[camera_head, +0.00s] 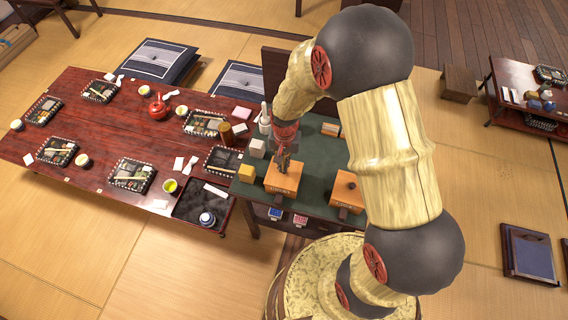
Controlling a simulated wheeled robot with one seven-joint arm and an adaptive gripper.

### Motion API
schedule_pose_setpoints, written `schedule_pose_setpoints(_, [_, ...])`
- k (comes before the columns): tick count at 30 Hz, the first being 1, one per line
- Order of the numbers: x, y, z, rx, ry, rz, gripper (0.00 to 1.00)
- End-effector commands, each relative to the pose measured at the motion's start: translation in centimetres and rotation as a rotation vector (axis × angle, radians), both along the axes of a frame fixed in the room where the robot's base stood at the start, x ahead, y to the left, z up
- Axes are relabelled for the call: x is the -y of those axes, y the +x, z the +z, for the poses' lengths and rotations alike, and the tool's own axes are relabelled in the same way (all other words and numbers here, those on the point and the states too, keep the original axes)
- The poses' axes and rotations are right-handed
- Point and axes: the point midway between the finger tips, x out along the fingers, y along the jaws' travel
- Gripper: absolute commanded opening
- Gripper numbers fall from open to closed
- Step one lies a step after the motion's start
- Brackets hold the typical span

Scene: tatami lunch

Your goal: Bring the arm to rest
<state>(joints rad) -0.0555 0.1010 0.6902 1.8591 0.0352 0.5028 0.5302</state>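My arm arches over the green-topped side table (318,160) from the right. My gripper (284,167) points down over an orange-brown wooden box (283,181) on that table. The fingertips are small and dark against the box. I cannot tell whether they touch it, or whether they are open or shut on something.
A second wooden box (346,190) stands close to the right. A yellow block (246,173) and white block (257,148) are to the left. A long red lacquer table (105,130) carries several bento trays, cups and a red teapot (158,109). Tatami at lower left is clear.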

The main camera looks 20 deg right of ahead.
Motion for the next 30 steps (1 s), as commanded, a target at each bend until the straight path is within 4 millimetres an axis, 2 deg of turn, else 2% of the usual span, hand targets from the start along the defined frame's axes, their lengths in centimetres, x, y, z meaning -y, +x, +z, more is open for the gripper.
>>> schedule_pose_setpoints(30, [0.0,0.0,4.6,0.001,0.000,0.000,0.00])
